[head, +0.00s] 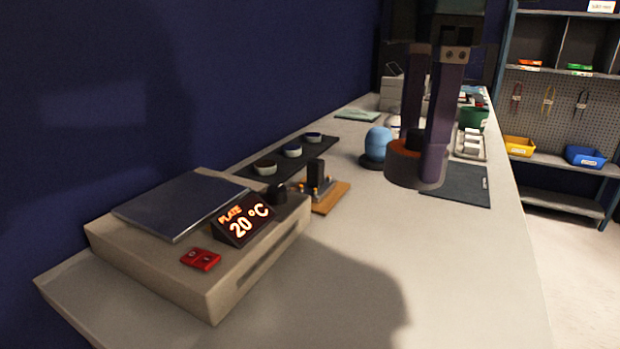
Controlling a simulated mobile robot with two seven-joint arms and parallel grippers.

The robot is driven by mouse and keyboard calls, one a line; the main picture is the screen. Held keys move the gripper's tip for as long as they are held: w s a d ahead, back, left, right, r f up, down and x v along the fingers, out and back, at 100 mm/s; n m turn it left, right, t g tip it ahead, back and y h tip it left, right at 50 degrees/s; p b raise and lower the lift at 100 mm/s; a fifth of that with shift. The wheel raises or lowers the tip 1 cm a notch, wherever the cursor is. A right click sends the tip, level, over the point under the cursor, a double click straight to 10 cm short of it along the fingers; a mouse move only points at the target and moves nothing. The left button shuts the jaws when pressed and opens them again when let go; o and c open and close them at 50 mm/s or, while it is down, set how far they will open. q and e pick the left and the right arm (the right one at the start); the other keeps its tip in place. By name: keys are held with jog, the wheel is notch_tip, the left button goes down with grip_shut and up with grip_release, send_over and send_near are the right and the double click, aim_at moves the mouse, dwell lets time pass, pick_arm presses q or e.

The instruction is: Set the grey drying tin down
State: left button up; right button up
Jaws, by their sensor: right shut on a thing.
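My right gripper (424,150) comes down from the top of the head view over the bench. It is shut on the grey drying tin (402,174), a round, low grey vessel with orange-brown showing inside. One finger covers the tin's right side. The other goes down at its far side, its tip hidden. The tin looks level. It is at the left edge of a dark mat (466,188); I cannot tell whether its base touches the bench. My left gripper is not in view.
A blue rounded object (378,143) stands close left of the tin. A hot plate (180,205) reading 20 °C fills the near left. A black tray (325,148) holds small bowls. A wooden stand (330,198) is nearer. The bench (420,270) is clear in front.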

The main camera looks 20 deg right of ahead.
notch_tip(320, 180, up, 4)
jog(key=shift+f+p, duration=0.25)
jog(key=shift+p, duration=0.45)
notch_tip(320, 180, up, 6)
jog(key=s+a+m+p, duration=0.2)
jog(key=a+m+p, duration=0.1)
jog(key=m+p, duration=0.2)
notch_tip(320, 180, up, 40)
jog(key=r+m+p, duration=0.1)
jog(key=m+p, duration=0.7)
jog(key=p, duration=3.5)
send_over(421, 132)
jog(key=s+a, duration=0.6)
jog(key=s, duration=0.5)
jog(key=shift+d+f, duration=0.25)
jog(key=shift+f, duration=0.05)
jog(key=shift+w, duration=0.1)
